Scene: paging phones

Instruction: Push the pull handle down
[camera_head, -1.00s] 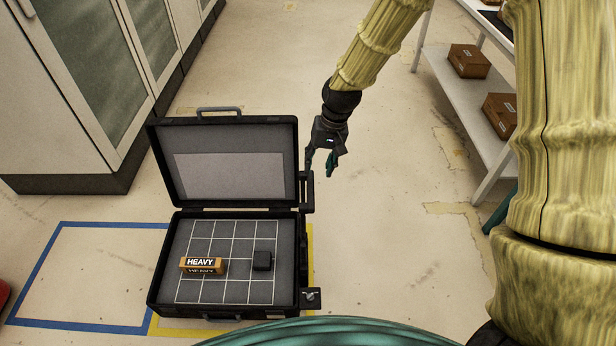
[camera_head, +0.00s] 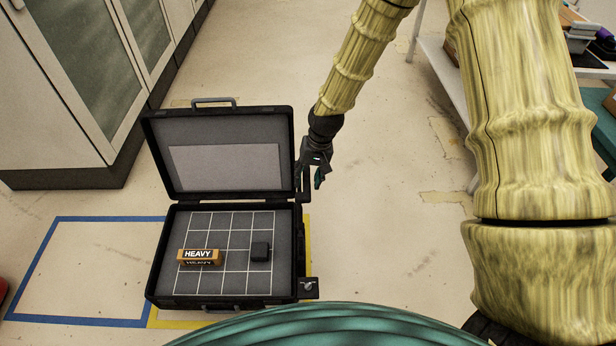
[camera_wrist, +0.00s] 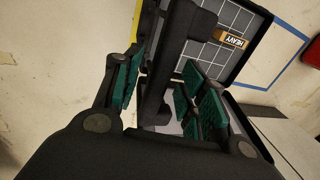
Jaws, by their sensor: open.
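An open black case (camera_head: 152,262) lies on the floor with its lid (camera_head: 225,115) raised. The black pull handle (camera_head: 305,195) runs along the case's right side, by the lid hinge; my gripper partly hides it in the head view. My gripper (camera_head: 310,180) is at the handle's far end, beside the lid's right edge. In the wrist view, the gripper's teal-padded fingers (camera_wrist: 163,72) are spread, with a black bar, apparently the pull handle (camera_wrist: 154,95), between them. I cannot tell whether either finger touches it.
An orange block marked HEAVY (camera_head: 199,257) and a small black block (camera_head: 260,250) lie in the case. A cabinet (camera_head: 60,100) stands at the left. Blue tape (camera_head: 28,262) marks the floor beside the case.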

